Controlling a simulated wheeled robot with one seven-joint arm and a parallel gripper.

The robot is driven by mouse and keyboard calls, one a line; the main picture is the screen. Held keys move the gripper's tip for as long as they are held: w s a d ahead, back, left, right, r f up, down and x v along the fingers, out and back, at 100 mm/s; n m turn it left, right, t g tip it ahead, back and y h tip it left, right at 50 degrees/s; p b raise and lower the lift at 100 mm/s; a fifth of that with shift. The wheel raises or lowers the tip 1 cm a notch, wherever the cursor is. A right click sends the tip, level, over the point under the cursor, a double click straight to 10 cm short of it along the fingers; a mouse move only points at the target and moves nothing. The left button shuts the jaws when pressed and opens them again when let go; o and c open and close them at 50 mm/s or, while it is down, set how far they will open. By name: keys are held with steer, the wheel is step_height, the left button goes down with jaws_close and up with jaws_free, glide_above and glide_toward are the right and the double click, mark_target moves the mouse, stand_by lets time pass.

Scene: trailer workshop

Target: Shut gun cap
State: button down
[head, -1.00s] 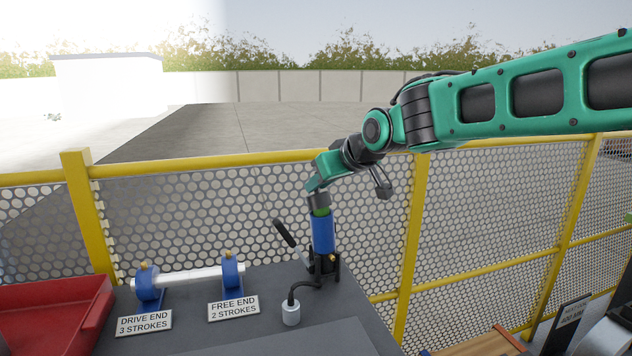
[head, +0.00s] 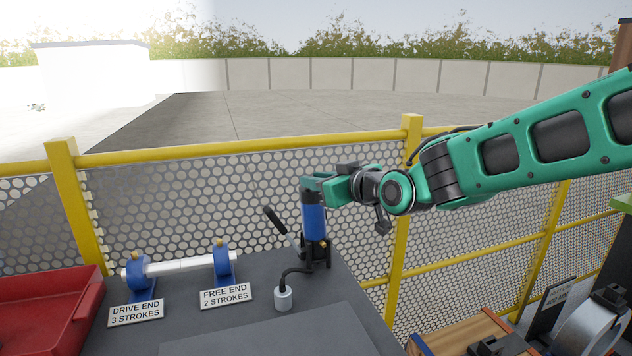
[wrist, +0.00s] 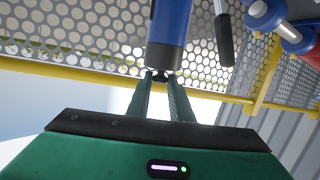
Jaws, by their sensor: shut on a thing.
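The grease gun (head: 313,218) is a blue tube standing upright in a black holder on the bench, with a black lever handle at its left. My gripper (head: 311,183) is at the top of the tube, coming in from the right. It is shut on the dark cap, which sits at the tube's top end and is mostly hidden by the fingers. In the wrist view the blue barrel (wrist: 169,38) ends in a dark band, and my fingertips (wrist: 161,78) close around a small dark part just at that end. I cannot tell whether the cap is latched.
A yellow-railed mesh fence (head: 190,198) runs behind the bench. Left are a white shaft on blue bearing blocks (head: 222,262), two labels and a red tray (head: 45,310). A hose coupler (head: 283,298) stands before the gun. The front bench is clear.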

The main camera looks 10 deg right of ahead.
steer(key=shift+f, duration=0.25)
steer(key=c, duration=1.7)
jaws_free()
steer(key=shift+o, duration=0.6)
steer(key=shift+s+r, duration=0.1)
steer(key=shift+r, duration=0.05)
steer(key=v, duration=1)
steer(key=shift+s+d, duration=0.15)
steer(key=shift+s, duration=0.05)
steer(key=shift+s, duration=0.1)
